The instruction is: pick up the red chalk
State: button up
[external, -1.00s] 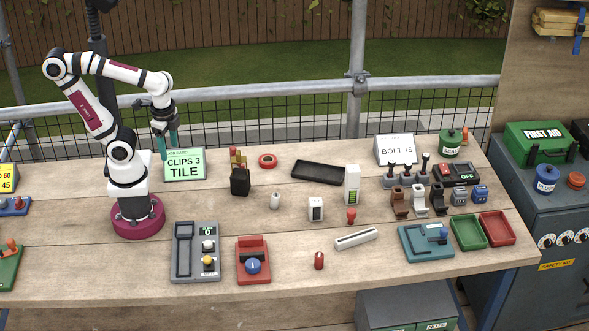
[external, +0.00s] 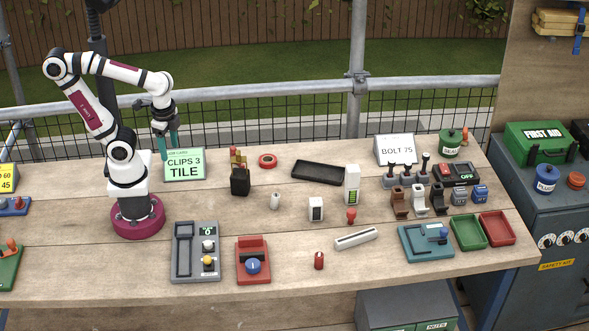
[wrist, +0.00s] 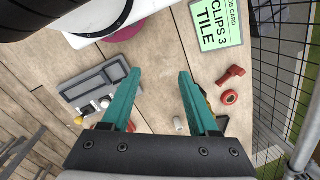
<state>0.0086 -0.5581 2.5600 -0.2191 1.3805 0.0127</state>
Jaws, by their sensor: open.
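A short upright red cylinder (external: 319,260) stands near the front middle of the table in the external view. It looks most like the red chalk, though its details are too small to be sure. I cannot make it out in the wrist view. My gripper (external: 166,150) hangs at the left, above the back of the table by the green job card (external: 184,163), well away from the cylinder.
A red dial box (external: 253,267) and a white bar (external: 356,238) flank the red cylinder, with bare wood between.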

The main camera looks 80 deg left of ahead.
jog(key=shift+o, duration=0.5)
jog(key=w+d+n+g+h, duration=0.2)
jog(key=w+d+n+h, duration=0.3)
jog(key=w+d+n, duration=0.3)
jog(key=n+t+h, duration=0.5)
jog(key=n+h, duration=0.5)
jog(key=n, duration=0.8)
send_near(318, 257)
jog(key=x, duration=0.3)
jog(key=f+x, duration=0.1)
jog(key=x, duration=0.5)
jog(key=shift+w+a+f, duration=0.1)
jog(key=shift+w+f, duration=0.1)
jog(key=shift+f, duration=0.25)
grip_shut()
